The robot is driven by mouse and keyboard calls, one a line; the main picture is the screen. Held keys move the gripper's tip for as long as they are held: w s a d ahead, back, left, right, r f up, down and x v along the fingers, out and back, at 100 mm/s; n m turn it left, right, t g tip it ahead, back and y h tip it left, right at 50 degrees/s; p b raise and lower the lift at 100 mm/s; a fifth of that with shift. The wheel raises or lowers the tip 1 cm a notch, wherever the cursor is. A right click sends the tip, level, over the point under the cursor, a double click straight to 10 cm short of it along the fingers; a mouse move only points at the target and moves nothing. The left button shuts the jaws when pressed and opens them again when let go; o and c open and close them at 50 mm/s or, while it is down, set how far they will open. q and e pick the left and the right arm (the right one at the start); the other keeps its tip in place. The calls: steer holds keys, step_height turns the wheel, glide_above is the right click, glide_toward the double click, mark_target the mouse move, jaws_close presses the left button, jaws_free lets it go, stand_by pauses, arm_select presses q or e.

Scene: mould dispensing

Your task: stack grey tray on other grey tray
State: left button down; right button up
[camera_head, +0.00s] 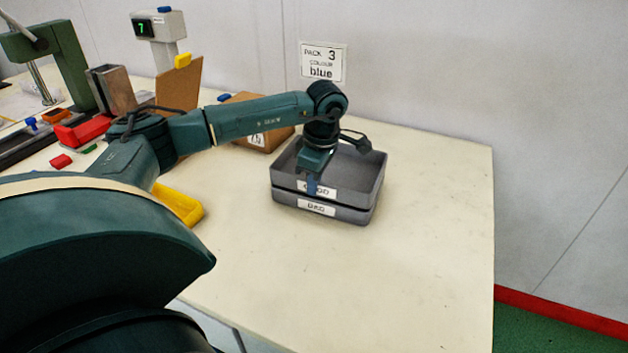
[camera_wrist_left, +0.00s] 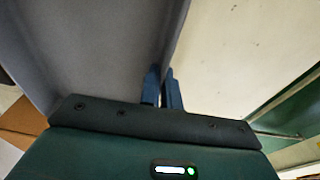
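Two grey trays are one above the other on the right part of the table. The upper grey tray (camera_head: 362,176), with a partly covered label, sits directly over the lower grey tray (camera_head: 345,217), labelled "BAD". A thin dark line runs between them; I cannot tell whether they fully touch. My left gripper (camera_head: 312,185) is at the front wall of the upper tray. In the left wrist view, its blue fingers (camera_wrist_left: 163,88) are close together on either side of the tray wall (camera_wrist_left: 178,30), shut on it. The upper tray looks empty. My right gripper is not in view.
A cardboard box (camera_head: 262,131) stands behind my left forearm. A yellow tray (camera_head: 180,205) lies beneath the arm. Red bins (camera_head: 82,132) and a scale display (camera_head: 142,28) are at the left. The table is clear in front and right of the trays.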

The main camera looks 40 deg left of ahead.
arm_select(q)
steer(key=c, duration=1.6)
jaws_free()
steer(key=shift+r+p, duration=0.35)
steer(key=shift+r, duration=0.25)
steer(key=r, duration=0.4)
steer(key=d+r, duration=0.1)
steer(key=r, duration=0.7)
steer(key=shift+w+d, duration=0.15)
steer(key=shift+w, duration=0.1)
